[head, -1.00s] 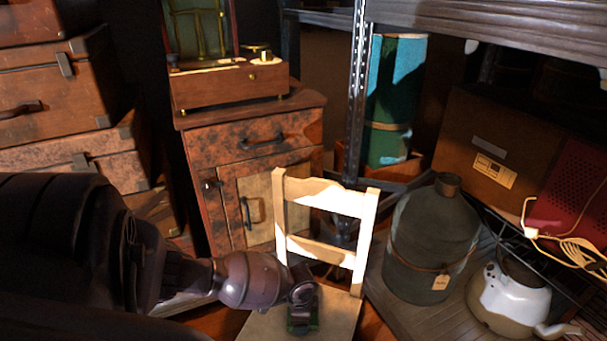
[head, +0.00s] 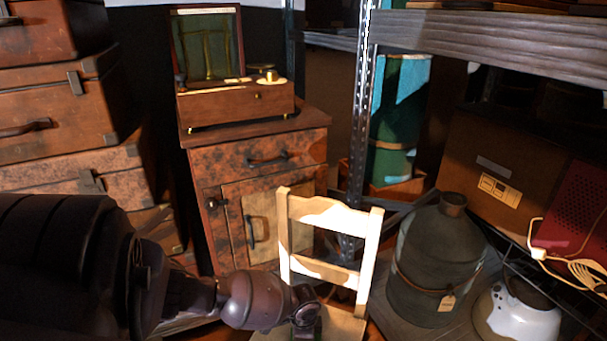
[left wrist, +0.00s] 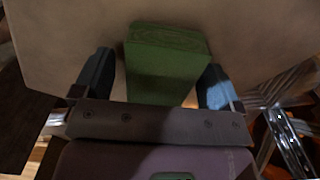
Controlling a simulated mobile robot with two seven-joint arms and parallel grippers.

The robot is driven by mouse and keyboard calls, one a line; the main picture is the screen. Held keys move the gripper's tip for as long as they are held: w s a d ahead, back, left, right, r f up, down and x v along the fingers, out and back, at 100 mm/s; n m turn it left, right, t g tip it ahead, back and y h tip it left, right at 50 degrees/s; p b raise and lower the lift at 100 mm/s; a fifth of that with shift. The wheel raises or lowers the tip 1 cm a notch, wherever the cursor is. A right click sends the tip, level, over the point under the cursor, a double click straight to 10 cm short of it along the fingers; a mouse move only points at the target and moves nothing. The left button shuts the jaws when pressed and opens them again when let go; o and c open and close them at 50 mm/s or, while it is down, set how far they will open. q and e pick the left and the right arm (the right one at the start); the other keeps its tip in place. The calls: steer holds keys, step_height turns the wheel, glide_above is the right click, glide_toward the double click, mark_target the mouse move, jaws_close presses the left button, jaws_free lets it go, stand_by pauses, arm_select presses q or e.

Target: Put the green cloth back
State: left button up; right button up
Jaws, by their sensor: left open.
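The green cloth (left wrist: 165,70) shows in the left wrist view as a folded, block-shaped green bundle on the pale seat of the wooden chair (head: 328,217). My left gripper (left wrist: 158,66) is open, with one dark finger on each side of it. A gap shows between each finger and the cloth. In the head view my left gripper (head: 306,326) is low over the chair seat at the bottom edge, and the cloth is hidden there. My right gripper is not in view.
A wooden cabinet (head: 225,160) with a box and brass scale (head: 235,103) stands behind the chair. A metal shelf post (head: 360,120) rises beside it. A large dark jug (head: 435,265) and a white pot (head: 515,318) stand to the right. Stacked suitcases (head: 50,110) stand at the left.

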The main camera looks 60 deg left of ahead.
arm_select(q)
step_height(320, 180, up, 12)
steer(key=p, duration=0.5)
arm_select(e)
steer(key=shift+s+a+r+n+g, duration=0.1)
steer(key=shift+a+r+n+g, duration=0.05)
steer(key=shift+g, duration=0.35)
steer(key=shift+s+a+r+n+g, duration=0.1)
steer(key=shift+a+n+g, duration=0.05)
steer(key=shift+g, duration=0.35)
